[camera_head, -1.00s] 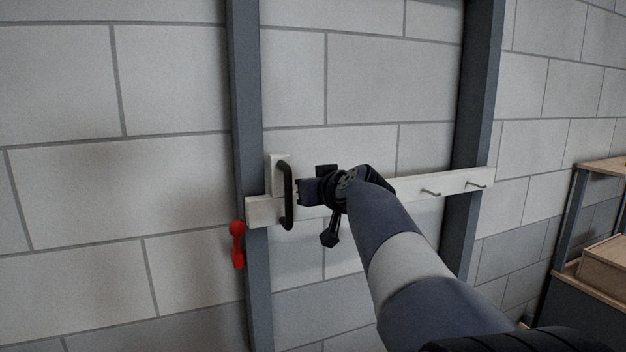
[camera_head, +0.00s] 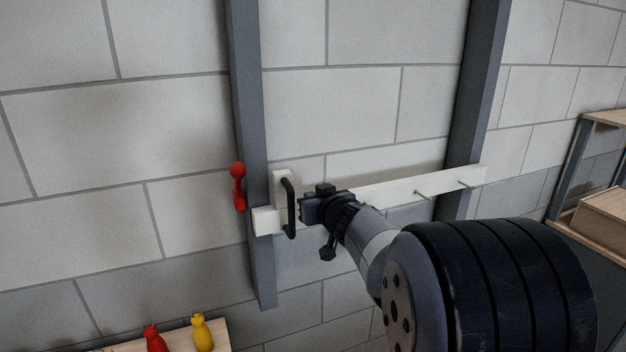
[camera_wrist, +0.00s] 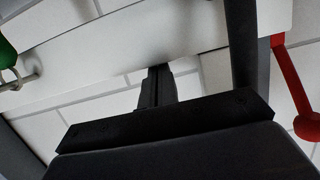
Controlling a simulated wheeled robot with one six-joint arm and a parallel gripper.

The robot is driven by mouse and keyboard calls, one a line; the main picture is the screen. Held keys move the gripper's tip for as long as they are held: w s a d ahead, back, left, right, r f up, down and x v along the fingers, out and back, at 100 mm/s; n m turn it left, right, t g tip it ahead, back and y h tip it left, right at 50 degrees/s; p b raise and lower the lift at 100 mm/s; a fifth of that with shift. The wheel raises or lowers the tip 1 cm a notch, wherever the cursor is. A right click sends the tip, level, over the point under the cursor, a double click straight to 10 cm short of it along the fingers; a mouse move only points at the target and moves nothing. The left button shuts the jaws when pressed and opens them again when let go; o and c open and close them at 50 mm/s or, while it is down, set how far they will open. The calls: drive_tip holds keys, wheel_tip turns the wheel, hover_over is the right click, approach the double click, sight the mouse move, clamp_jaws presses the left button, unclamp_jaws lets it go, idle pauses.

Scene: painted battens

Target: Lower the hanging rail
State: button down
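The hanging rail (camera_head: 385,190) is a pale batten with hooks, lying across two dark posts (camera_head: 244,120). A black handle (camera_head: 290,207) stands on its left end, on a pale upright block. A red ball-ended lever (camera_head: 238,186) is on the left post, above the rail's left end. My gripper (camera_head: 308,209) is just right of the handle, at the rail's upper edge. In the wrist view its narrow fingers (camera_wrist: 157,85) look together, nothing between them, overlapping the rail's edge (camera_wrist: 90,60). The handle (camera_wrist: 241,45) is apart from them. Contact with the rail cannot be told.
A green thing (camera_wrist: 7,52) is beside a hook at the wrist view's left edge. A wooden board (camera_head: 215,335) at bottom left carries a red bottle (camera_head: 155,340) and a yellow bottle (camera_head: 202,333). Shelving with a wooden box (camera_head: 605,222) is at right. The wall below the rail is clear.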

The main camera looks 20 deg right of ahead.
wheel_tip(320, 180, down, 11)
idle(0.5)
drive_tip(key=shift+s+f, duration=0.1)
drive_tip(key=shift+s, duration=0.05)
wheel_tip(320, 180, up, 5)
drive_tip(key=v, duration=0.9)
drive_tip(key=shift+s, duration=0.4)
